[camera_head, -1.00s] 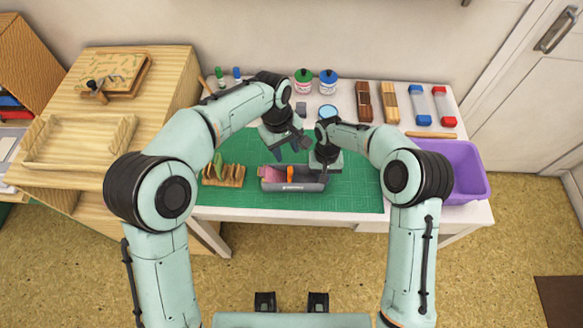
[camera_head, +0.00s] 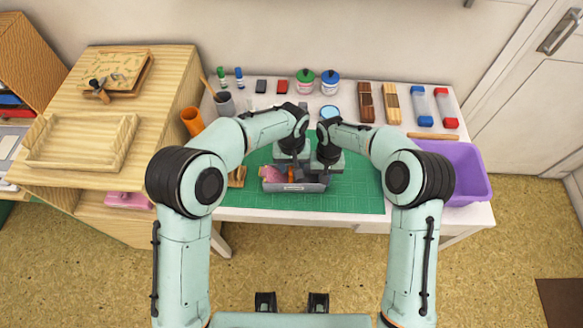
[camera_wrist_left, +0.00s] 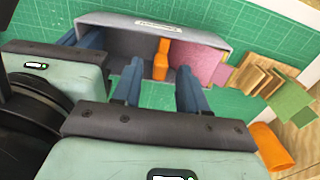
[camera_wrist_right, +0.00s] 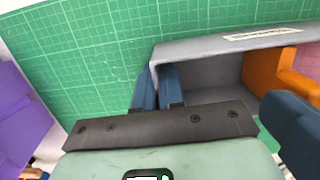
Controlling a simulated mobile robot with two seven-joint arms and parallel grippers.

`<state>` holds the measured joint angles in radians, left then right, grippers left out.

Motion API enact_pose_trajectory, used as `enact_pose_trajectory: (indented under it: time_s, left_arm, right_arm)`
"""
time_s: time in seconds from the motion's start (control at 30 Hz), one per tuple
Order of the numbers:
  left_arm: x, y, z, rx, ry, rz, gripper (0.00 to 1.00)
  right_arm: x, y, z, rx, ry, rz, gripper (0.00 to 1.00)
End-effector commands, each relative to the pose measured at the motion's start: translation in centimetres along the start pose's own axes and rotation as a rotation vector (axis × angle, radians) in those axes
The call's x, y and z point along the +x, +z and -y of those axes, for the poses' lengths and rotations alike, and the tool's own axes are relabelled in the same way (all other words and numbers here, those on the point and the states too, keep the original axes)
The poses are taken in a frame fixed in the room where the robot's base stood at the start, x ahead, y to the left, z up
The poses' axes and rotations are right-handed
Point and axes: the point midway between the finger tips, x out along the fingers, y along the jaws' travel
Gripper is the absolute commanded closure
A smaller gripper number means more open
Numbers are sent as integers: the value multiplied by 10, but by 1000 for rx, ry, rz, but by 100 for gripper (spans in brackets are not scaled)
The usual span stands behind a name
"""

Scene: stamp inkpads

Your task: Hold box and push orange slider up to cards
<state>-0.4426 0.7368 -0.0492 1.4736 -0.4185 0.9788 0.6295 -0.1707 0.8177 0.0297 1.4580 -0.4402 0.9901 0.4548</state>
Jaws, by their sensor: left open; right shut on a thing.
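The grey box (camera_head: 278,187) sits on the green cutting mat, with pink cards (camera_wrist_left: 198,64) inside at its left end in the head view. The orange slider (camera_wrist_left: 162,59) stands upright in the box beside the cards; in the left wrist view they look close, and I cannot tell whether they touch. My right gripper (camera_wrist_right: 156,95) is shut on the box wall at the end away from the cards. My left gripper (camera_wrist_left: 160,85) is open over the box, its fingers on either side of the slider in the left wrist view, apart from it.
A wooden rack with thin cards (camera_wrist_left: 265,82) stands beside the box's card end. An orange cup (camera_head: 192,121) is at the table's left. A purple bin (camera_head: 465,172) is at the right. The mat (camera_head: 345,200) in front of the box is clear.

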Motion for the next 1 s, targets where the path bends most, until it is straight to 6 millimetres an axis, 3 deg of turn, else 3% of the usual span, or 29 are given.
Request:
enact_pose_trajectory:
  time_s: [0.2, 0.5, 0.63, 0.83, 1.0]
  left_arm:
    - [18, 0, 0, -2, 0, -1, 57]
    - [20, 0, 0, -1, 0, -1, 57]
    - [20, 0, 0, -1, 1, -1, 100]
    - [20, 0, 2, -2, 1, -1, 100]
    - [19, -1, 24, -5, 0, -1, 100]
  right_arm:
    - [0, 0, 0, 0, 0, 0, 100]
    - [0, 0, 0, 0, 0, -1, 100]
    - [0, 0, 0, 0, 0, -1, 100]
    - [0, 0, 0, 0, 0, -1, 100]
    - [0, 0, 0, 0, 0, -1, 100]
